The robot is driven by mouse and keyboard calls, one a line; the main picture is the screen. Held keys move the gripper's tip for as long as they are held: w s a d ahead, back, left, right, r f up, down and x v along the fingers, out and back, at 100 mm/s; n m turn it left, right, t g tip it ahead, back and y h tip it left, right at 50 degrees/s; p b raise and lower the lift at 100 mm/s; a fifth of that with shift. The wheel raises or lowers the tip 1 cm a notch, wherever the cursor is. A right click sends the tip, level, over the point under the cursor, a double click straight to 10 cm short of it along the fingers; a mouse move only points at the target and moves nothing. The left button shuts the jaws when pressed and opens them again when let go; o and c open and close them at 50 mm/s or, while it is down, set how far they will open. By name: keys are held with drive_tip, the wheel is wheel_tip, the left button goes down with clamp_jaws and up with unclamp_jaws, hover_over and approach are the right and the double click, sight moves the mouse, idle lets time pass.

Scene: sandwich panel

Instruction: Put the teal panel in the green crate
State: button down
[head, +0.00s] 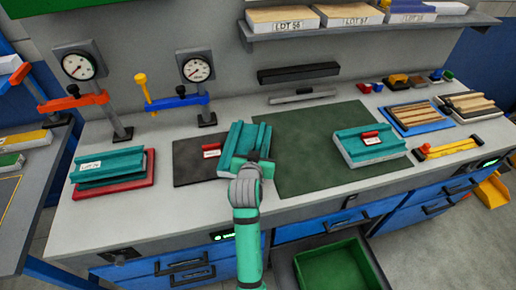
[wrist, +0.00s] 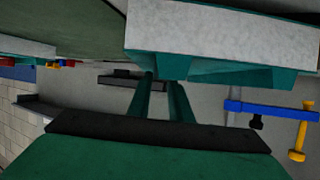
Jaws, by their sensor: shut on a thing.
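A teal panel (head: 241,138) with raised ribs and a pale core is at the middle of the bench, over the right part of a dark mat. My gripper (head: 251,163) is shut on its near edge. In the wrist view the panel's pale face and teal ribs (wrist: 220,40) fill the top, and the fingers (wrist: 161,82) reach up to a rib. I cannot tell whether the panel touches the mat. The green crate (head: 308,284) is low in front of the bench, at the bottom right, with its visible floor empty.
Another teal panel (head: 105,166) lies on a red plate at left, and another (head: 368,147) with a red block on the green mat (head: 310,170) at right. Blue (head: 182,101) and orange (head: 72,102) clamps with gauges stand behind. A yellow-handled tool (head: 450,148) lies far right.

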drive_tip(key=shift+a, duration=0.2)
drive_tip(key=c, duration=1.6)
unclamp_jaws()
drive_tip(key=shift+s, duration=0.1)
